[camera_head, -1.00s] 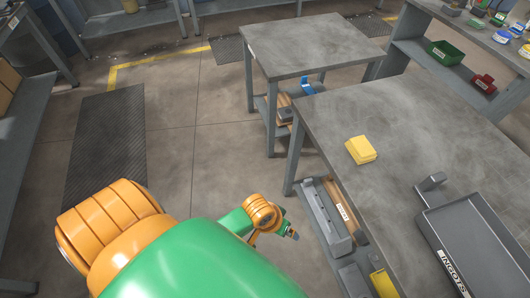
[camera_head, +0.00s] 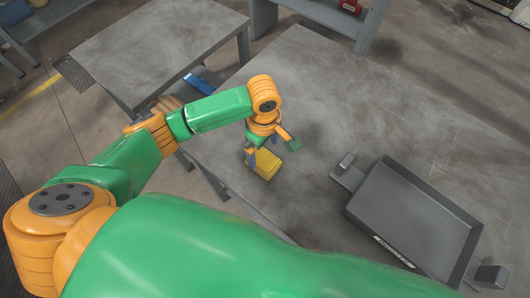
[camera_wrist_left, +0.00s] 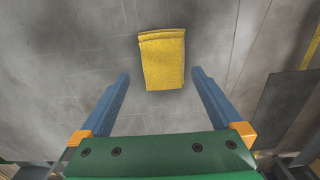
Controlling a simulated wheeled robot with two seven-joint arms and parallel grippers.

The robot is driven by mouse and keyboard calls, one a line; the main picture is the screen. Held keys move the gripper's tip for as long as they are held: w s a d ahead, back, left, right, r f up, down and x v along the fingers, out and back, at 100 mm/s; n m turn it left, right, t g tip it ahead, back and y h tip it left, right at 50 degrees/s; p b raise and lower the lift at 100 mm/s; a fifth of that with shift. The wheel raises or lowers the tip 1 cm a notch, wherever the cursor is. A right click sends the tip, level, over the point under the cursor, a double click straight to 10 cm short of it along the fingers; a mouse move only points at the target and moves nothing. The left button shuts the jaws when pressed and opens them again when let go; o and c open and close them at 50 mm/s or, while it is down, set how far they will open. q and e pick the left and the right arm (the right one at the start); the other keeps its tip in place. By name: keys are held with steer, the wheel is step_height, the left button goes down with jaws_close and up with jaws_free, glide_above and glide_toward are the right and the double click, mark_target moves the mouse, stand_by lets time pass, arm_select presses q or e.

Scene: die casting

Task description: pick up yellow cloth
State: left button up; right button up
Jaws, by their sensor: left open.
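The yellow cloth (camera_head: 267,164) is a folded rectangular pad lying on the grey table (camera_head: 330,95), near its left edge. In the head view my left gripper (camera_head: 268,152) is over the cloth and partly hides it. In the left wrist view the cloth (camera_wrist_left: 163,60) lies ahead of the fingertips, roughly midway between their lines. My left gripper (camera_wrist_left: 160,76) is open with nothing between its blue fingers. I cannot tell its exact height above the table. My right gripper is not in view.
A dark grey tray (camera_head: 352,205) with raised handles stands on the table to the right of the cloth. A second grey table (camera_head: 150,45) stands at the upper left, with a blue item (camera_head: 200,82) below it. The table's upper middle is clear.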

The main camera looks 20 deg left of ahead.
mark_target(263, 160)
arm_select(q)
steer(key=f, duration=0.1)
steer(key=s+f, duration=0.1)
steer(key=shift+s+f, duration=0.15)
steer(key=shift+f, duration=0.45)
steer(key=shift+w+f, duration=0.15)
steer(key=shift+w, duration=0.15)
steer(key=c, duration=0.4)
steer(key=shift+s, duration=0.1)
steer(key=c, duration=0.8)
steer(key=shift+r, duration=1.7)
steer(key=s+d+r+p, duration=0.1)
steer(key=s+d+r, duration=0.3)
steer(key=d+r, duration=0.5)
steer(key=d, duration=0.4)
steer(key=shift+s+d+r, duration=0.2)
steer(key=shift+r, duration=0.2)
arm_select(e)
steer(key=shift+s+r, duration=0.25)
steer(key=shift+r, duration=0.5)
